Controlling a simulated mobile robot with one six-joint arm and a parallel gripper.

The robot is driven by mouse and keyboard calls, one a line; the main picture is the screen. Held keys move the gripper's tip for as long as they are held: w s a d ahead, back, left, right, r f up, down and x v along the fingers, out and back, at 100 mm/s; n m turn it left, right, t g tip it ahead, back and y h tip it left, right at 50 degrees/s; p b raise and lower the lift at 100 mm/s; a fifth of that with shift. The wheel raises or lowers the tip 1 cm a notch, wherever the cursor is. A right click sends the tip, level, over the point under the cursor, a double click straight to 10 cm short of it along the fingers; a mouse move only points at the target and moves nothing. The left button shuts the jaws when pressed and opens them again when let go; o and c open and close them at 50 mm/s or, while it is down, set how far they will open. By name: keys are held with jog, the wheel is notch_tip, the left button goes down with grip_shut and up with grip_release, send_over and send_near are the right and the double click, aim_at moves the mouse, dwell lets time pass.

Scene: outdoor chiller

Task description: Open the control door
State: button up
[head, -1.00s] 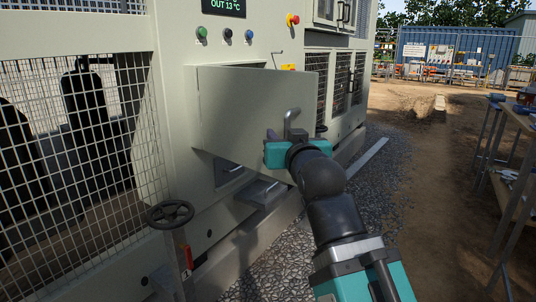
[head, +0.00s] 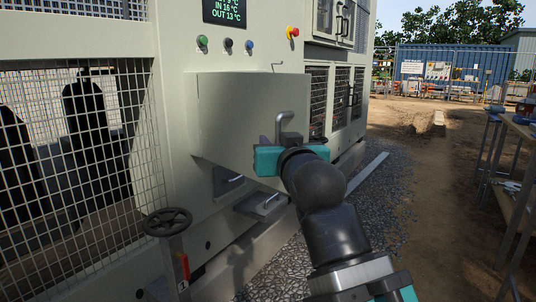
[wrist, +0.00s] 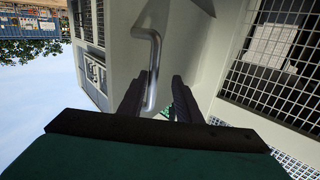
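The control door (head: 235,115) is a flat pale panel on the chiller's front in the head view. It stands swung out from the cabinet, joined along its left side. Its bent metal handle (head: 285,121) is near the free right edge and also shows in the wrist view (wrist: 154,65). My gripper (head: 277,140) is at the handle. In the wrist view its two dark fingers (wrist: 160,76) are apart, with the handle bar between them, close to the left finger. A clear gap shows on the right finger's side. Whether the bar touches a finger I cannot tell.
Below the door are a small drawer-like ledge (head: 264,205) and a black handwheel (head: 167,222). Above are buttons, a red emergency stop (head: 292,32) and a display (head: 224,11). A workbench (head: 520,150) stands at right. Gravel and dirt between are open.

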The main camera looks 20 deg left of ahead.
jog(key=shift+s+a+b, duration=0.15)
jog(key=shift+s+b, duration=1.4)
jog(key=shift+s, duration=0.7)
jog(key=shift+s+a, duration=0.15)
